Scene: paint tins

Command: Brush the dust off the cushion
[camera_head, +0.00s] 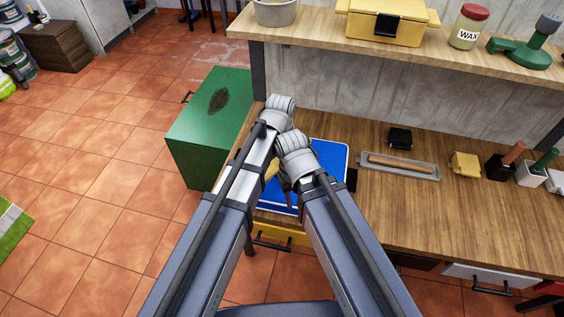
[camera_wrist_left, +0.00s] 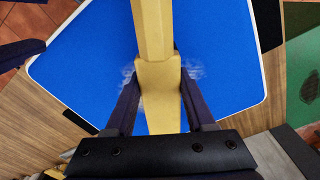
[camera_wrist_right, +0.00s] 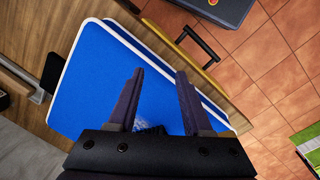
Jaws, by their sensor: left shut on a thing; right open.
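The blue cushion (camera_head: 335,155) with a white edge lies flat on the wooden bench, partly hidden by my arms in the head view. It also fills much of the left wrist view (camera_wrist_left: 80,65) and the right wrist view (camera_wrist_right: 95,85). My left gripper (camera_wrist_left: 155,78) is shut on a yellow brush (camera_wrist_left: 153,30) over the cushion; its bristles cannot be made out. Pale dust (camera_wrist_left: 197,72) shows on the blue on both sides of it. My right gripper (camera_wrist_right: 160,74) is open and empty over the cushion, with some pale dust (camera_wrist_right: 148,128) between its fingers.
A grey tray (camera_head: 425,173) with a wooden-handled tool, a black box (camera_head: 400,138), a yellow block (camera_head: 464,164) and two pots of handled tools stand right of the cushion. A green cabinet (camera_head: 190,140) stands left. A shelf (camera_head: 400,55) with several things overhangs the back.

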